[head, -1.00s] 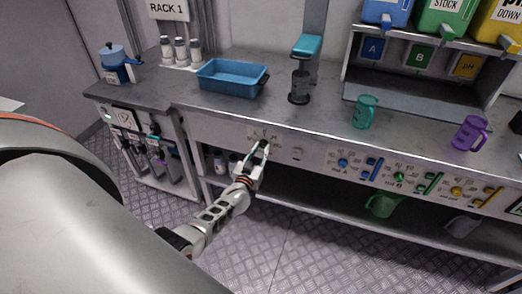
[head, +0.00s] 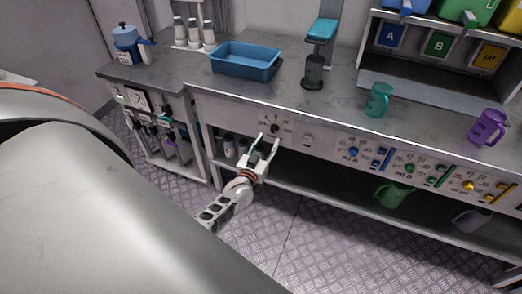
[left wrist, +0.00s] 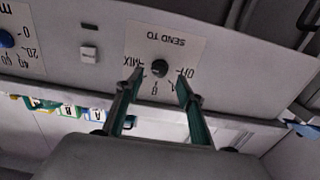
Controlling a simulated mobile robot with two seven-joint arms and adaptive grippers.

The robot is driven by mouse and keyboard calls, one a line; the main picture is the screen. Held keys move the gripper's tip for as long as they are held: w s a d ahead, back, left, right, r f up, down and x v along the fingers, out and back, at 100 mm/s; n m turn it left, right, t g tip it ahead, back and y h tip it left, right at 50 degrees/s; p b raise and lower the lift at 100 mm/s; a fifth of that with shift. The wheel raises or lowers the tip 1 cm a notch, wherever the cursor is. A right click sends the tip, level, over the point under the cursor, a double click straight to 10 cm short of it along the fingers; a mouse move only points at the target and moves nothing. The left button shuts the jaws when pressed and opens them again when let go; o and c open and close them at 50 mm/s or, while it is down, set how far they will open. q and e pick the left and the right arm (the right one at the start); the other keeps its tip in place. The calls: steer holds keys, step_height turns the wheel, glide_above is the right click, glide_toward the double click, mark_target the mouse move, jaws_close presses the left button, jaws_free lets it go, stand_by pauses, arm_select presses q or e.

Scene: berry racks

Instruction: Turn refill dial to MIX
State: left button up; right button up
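A small dark dial (left wrist: 159,68) sits on a white plate marked SEND TO, OFF and MIX, upside down in the left wrist view. I cannot tell which mark it points to. In the head view the dial (head: 275,129) is on the front panel under the counter. My left gripper (head: 269,138) is open and empty just in front of it. In the left wrist view the fingertips of the left gripper (left wrist: 160,78) lie on either side of the dial's lower edge, seemingly short of it. My right gripper is not in view.
The counter above holds a blue tray (head: 245,64), a teal mug (head: 378,100) and a purple mug (head: 487,128). A shelf with bottles lies below the panel.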

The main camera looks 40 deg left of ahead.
arm_select(q)
steer(key=v, duration=0.7)
steer(key=shift+s, duration=0.15)
steer(key=s+d+f+m+g+h, duration=0.2)
steer(key=s+d+m+g+h, duration=0.1)
steer(key=s+d, duration=0.7)
steer(key=s+d+f+m+g+h, duration=0.2)
steer(key=s+d+m+g+h, duration=0.1)
steer(key=s+d, duration=0.7)
steer(key=shift+s+f+m+g+h, duration=0.2)
steer(key=shift+s+m+g+h, duration=0.25)
steer(key=shift+s, duration=0.4)
